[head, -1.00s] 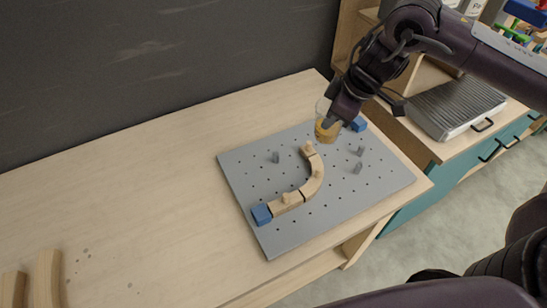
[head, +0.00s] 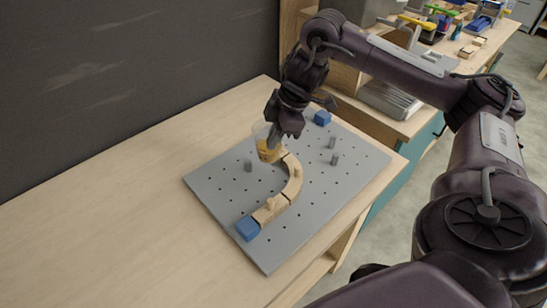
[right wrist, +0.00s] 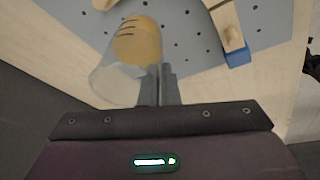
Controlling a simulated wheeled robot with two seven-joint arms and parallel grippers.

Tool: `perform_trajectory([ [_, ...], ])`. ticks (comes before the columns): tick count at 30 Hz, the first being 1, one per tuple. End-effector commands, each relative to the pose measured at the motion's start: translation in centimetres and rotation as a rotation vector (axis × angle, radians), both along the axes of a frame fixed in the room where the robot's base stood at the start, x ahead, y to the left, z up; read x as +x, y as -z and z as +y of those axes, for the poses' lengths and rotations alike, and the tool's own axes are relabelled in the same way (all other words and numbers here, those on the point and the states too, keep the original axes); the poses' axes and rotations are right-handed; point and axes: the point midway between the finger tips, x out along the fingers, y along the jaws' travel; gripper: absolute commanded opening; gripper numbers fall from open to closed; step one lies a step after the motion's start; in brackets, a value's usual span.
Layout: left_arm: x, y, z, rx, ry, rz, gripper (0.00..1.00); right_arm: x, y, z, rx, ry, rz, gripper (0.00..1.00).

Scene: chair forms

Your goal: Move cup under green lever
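A clear cup with an amber lower part (head: 268,150) is in my right gripper (head: 274,138), over the grey pegboard (head: 225,185) near its far left edge. In the right wrist view the cup (right wrist: 128,55) is tilted, and the fingers (right wrist: 160,85) are close together at its side wall. I cannot tell if it touches the board. A green lever-like part (head: 443,9) shows small among coloured levers on the far bench at top right. My left gripper is not in view.
A curved wooden track (head: 290,185) lies on the board, with a blue block (head: 247,228) at its near end. Another blue block (head: 322,117) and grey pegs (head: 333,150) stand nearby. A yellow lever (head: 416,22) is on the far bench. The table's left side is clear.

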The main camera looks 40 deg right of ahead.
Motion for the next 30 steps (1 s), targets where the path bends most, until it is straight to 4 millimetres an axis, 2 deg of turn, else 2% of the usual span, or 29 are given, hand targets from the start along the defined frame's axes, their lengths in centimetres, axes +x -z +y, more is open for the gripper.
perform_trajectory([
  [1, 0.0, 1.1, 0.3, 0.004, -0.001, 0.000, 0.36, 0.0, 1.4, 0.0, 0.001, 0.001, 0.001, 0.00],
  [3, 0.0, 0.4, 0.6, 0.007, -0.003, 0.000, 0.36, 0.0, 1.5, 0.0, 0.000, 0.001, 0.002, 0.00],
  [7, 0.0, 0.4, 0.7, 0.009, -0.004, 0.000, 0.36, 0.0, 2.3, 0.0, -0.001, 0.000, 0.000, 0.00],
  [15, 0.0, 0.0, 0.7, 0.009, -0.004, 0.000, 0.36, 0.0, 5.9, 0.0, 0.000, 0.000, 0.000, 0.00],
  [27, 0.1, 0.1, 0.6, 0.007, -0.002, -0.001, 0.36, 0.0, 6.6, 0.0, 0.000, 0.000, -0.001, 0.00],
  [30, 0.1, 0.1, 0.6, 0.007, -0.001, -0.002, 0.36, 0.0, 6.6, 0.0, 0.000, 0.000, -0.001, 0.13],
])
